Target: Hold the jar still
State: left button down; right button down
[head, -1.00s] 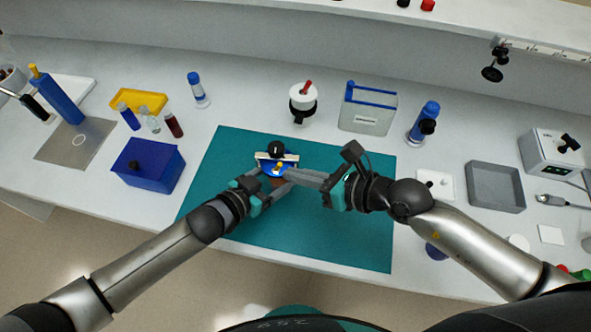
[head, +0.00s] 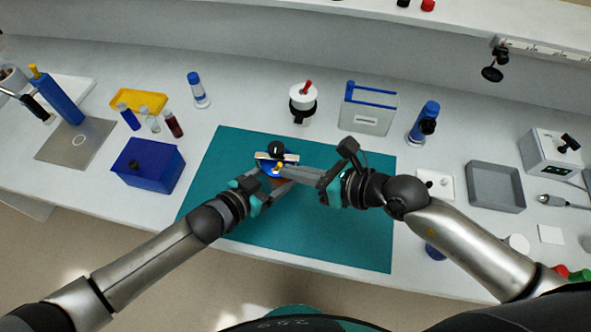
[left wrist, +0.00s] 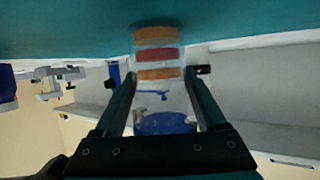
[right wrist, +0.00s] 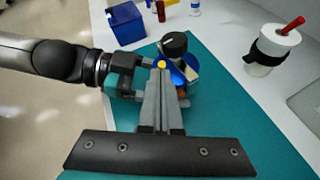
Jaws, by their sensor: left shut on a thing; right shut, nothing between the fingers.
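The jar is a clear vessel with orange and red bands (left wrist: 156,55) and a blue lid (left wrist: 162,124), seen inverted in the left wrist view. Its blue top (head: 267,169) shows in the head view on the teal mat, mostly covered by my grippers. My left gripper (left wrist: 160,88) is shut on the jar, one finger on each side. My right gripper (right wrist: 160,72) is shut and empty, its tips right by the blue lid (right wrist: 177,76) and a small yellow piece there. I cannot tell whether the tips touch it.
A black-knobbed fixture with a pale bar (head: 290,157) stands just behind the jar. The teal mat (head: 330,245) is clear in front and right. A blue box (head: 147,168) stands left; a white canister (head: 303,97) and clear bin (head: 367,110) stand behind.

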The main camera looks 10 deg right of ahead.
jog(key=shift+a+r, duration=0.15)
jog(key=shift+r, duration=0.1)
jog(key=shift+w+a+r, duration=0.15)
jog(key=shift+a+r, duration=0.2)
jog(key=shift+a, duration=0.15)
jog(key=shift+w+a+r, duration=0.1)
jog(key=shift+a+r, duration=0.2)
jog(key=shift+a, duration=0.2)
jog(key=shift+r, duration=0.8)
jog(key=v, duration=1.2)
